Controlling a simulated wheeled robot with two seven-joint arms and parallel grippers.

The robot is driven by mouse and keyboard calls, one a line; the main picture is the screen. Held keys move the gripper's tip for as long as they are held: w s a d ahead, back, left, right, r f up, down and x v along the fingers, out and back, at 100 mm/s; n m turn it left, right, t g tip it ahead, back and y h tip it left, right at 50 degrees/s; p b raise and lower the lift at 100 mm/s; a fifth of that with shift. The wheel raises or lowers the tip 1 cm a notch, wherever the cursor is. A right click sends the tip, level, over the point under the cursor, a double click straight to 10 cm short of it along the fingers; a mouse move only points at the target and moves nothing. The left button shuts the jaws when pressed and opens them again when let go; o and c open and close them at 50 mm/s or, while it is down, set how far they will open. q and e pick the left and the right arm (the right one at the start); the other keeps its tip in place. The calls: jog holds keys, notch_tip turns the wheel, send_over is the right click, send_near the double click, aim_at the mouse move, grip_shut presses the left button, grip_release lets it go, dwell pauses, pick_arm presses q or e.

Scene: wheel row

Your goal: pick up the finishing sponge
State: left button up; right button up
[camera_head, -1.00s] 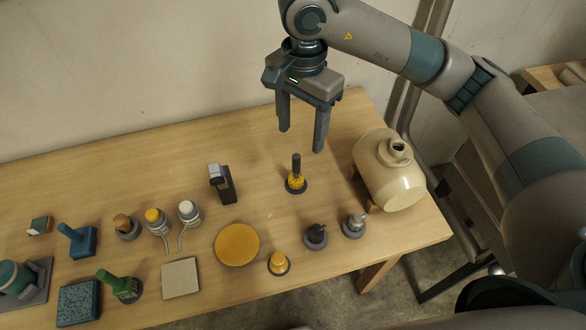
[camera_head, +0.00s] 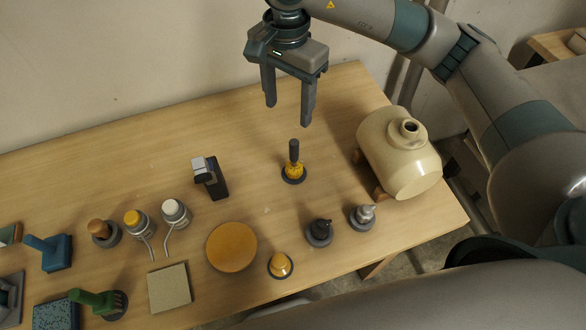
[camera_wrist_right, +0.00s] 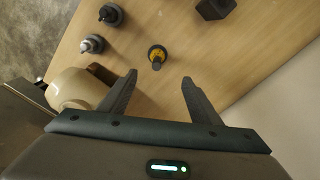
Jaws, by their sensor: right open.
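A yellow sponge-like piece with a dark upright handle (camera_head: 293,168), which I take for the finishing sponge, stands on a dark round base on the table. In the right wrist view it (camera_wrist_right: 157,55) shows beyond and between the fingertips, untouched. My right gripper (camera_head: 289,115) is open and empty, raised above the table on the far side of it. Its two fingers also show in the right wrist view (camera_wrist_right: 160,78). A smaller yellow dome-shaped piece (camera_head: 280,265) stands near the front edge. My left gripper is not in view.
A cream jar (camera_head: 398,153) lies on supports at right. Dark (camera_head: 319,232) and grey (camera_head: 362,216) knobbed pieces stand before it. A black-and-silver piece (camera_head: 212,178), a round orange disc (camera_head: 232,247) and several handled tools are left. The table (camera_head: 335,125) is bare around the yellow tool.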

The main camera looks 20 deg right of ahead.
aim_at(290, 144)
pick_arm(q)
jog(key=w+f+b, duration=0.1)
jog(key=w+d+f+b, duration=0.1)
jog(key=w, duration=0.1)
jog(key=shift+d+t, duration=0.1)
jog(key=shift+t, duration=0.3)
pick_arm(e)
notch_tip(290, 144, down, 3)
jog(key=shift+w+f, duration=0.1)
notch_tip(290, 144, down, 7)
jog(key=shift+p, duration=0.95)
notch_tip(290, 144, down, 4)
jog(key=shift+r+p, duration=0.1)
jog(key=shift+p, duration=0.55)
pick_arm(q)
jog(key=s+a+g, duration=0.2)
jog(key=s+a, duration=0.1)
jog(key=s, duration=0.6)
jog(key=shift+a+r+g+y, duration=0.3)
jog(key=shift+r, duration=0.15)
pick_arm(e)
jog(key=shift+f, duration=0.7)
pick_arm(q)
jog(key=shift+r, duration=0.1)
pick_arm(e)
jog(key=shift+d, duration=0.1)
